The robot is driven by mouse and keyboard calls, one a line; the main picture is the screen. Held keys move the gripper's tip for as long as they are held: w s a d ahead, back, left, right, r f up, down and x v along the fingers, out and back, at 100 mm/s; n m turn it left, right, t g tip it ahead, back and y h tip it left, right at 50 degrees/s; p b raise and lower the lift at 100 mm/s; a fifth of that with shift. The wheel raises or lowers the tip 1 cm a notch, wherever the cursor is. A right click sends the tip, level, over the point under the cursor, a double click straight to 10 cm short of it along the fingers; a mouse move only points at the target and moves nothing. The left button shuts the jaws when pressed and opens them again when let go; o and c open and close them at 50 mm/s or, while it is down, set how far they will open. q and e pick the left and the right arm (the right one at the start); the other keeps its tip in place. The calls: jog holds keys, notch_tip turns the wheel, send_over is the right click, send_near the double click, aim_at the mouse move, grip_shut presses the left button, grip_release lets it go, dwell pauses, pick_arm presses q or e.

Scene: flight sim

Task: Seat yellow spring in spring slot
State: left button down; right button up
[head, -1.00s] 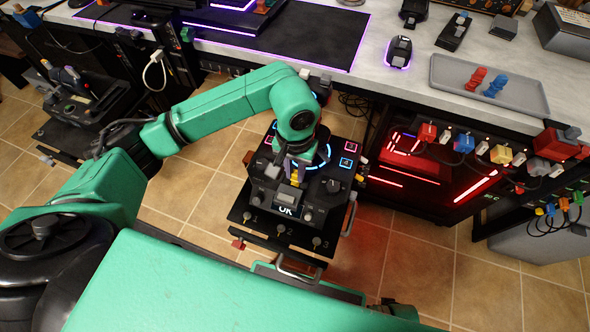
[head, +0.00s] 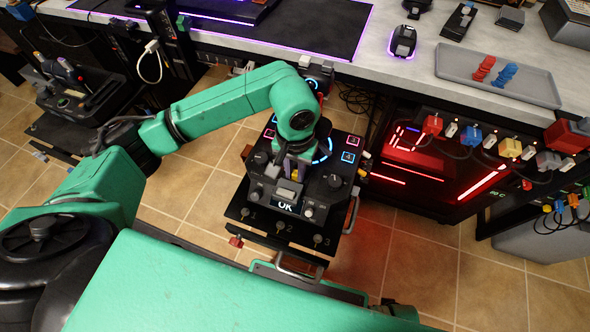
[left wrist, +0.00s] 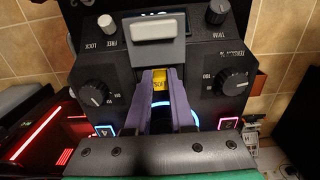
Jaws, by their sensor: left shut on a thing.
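My left gripper (head: 292,170) has purple fingers and points down at the black control console (head: 325,188). It is shut on the yellow spring, which shows as a small yellow piece (left wrist: 159,79) between the fingertips in the left wrist view. The fingertips are close to the grey raised block (left wrist: 158,27) on the console, with a lit blue ring partly visible under them. The yellow piece is mostly covered by the fingers. I cannot make out the spring slot or whether the spring touches it. My right gripper is not in view.
A grey tray (head: 453,70) on the bench holds a red spring (head: 484,68) and a blue spring (head: 502,77). Dark knobs (left wrist: 97,92) stand on both sides of the fingers. A red-lit cabinet (head: 440,165) stands right of the console.

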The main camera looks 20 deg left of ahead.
aim_at(295, 175)
pick_arm(q)
jog(key=c, duration=0.7)
grip_release()
jog(key=shift+r, duration=0.15)
notch_tip(295, 175, up, 14)
jog(key=p, duration=0.2)
jog(key=shift+r, duration=0.2)
